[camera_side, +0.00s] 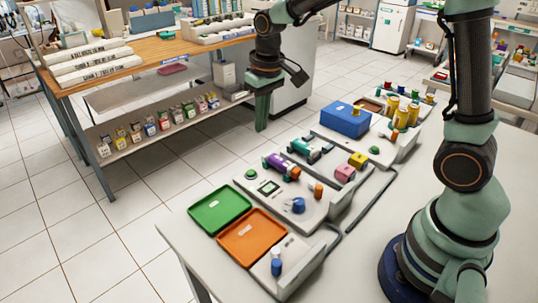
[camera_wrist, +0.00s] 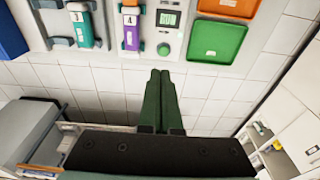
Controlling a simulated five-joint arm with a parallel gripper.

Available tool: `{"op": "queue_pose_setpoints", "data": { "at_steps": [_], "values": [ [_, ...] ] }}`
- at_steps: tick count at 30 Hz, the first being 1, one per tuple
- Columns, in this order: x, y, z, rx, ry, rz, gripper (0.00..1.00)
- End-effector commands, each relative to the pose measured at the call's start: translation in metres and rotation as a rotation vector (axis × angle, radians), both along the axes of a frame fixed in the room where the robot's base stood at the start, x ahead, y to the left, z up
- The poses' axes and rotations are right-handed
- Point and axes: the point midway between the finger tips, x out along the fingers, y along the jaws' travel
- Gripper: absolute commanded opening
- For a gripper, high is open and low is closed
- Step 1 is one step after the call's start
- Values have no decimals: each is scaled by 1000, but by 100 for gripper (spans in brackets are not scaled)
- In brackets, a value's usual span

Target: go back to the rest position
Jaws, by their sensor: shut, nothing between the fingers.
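My gripper (camera_side: 262,118) hangs from my raised arm in the side view, fingers pointing down. It is beyond the far edge of the white work table (camera_side: 180,228), above the floor. In the wrist view my gripper (camera_wrist: 160,74) shows two dark green fingers pressed together, with nothing between them. The fingertips appear apart from everything on the table.
On the table are a green tray (camera_side: 219,209), an orange tray (camera_side: 253,238), a purple-bodied instrument (camera_side: 281,166), a teal-bodied instrument (camera_side: 304,149) and a blue box (camera_side: 346,119). A wooden-topped bench (camera_side: 165,48) stands behind to the left. Tiled floor lies between them.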

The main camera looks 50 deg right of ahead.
Motion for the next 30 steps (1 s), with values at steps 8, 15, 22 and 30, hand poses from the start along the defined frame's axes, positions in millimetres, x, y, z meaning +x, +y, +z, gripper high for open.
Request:
{"op": "queue_pose_setpoints", "data": {
  "at_steps": [8, 15, 22, 30],
  "values": [
    [-53, -11, 55, 2, -142, -2, 0],
    [-101, -19, 77, 0, -260, -1, 0],
    [-133, -23, 79, -5, -344, -2, 0],
    [-143, -24, 78, -7, -369, -1, 0]
  ]
}}
